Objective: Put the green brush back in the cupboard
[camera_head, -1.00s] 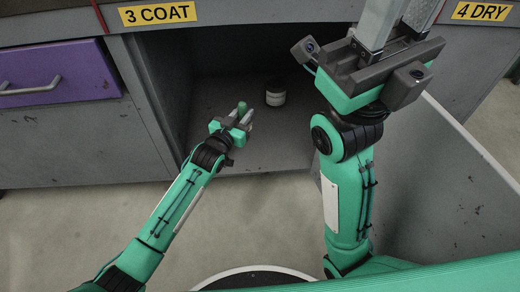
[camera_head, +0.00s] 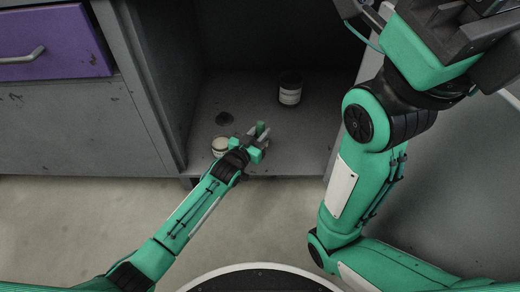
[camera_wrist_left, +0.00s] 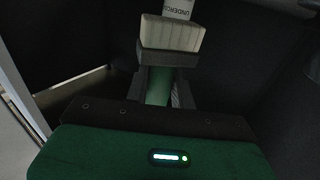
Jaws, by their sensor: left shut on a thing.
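My left gripper (camera_head: 263,138) is low at the front of the open cupboard (camera_head: 262,160), shut on the green brush. In the left wrist view the brush shows a green handle (camera_wrist_left: 158,86) between the fingers, a dark band, and a cream bristle head pointing away from me. In the head view only a small green piece of the brush (camera_head: 261,128) shows; the gripper hides the rest. I cannot tell whether the brush touches the floor of the cupboard. My right gripper's housing (camera_head: 432,52) is at the upper right, with its fingers out of frame.
A tin with a dark top and pale label (camera_head: 290,93) stands deeper inside. Another pale tin (camera_head: 220,146) stands at the front left, close to my left gripper. A dark round spot (camera_head: 224,118) lies behind it. A purple drawer (camera_head: 55,42) is at the left.

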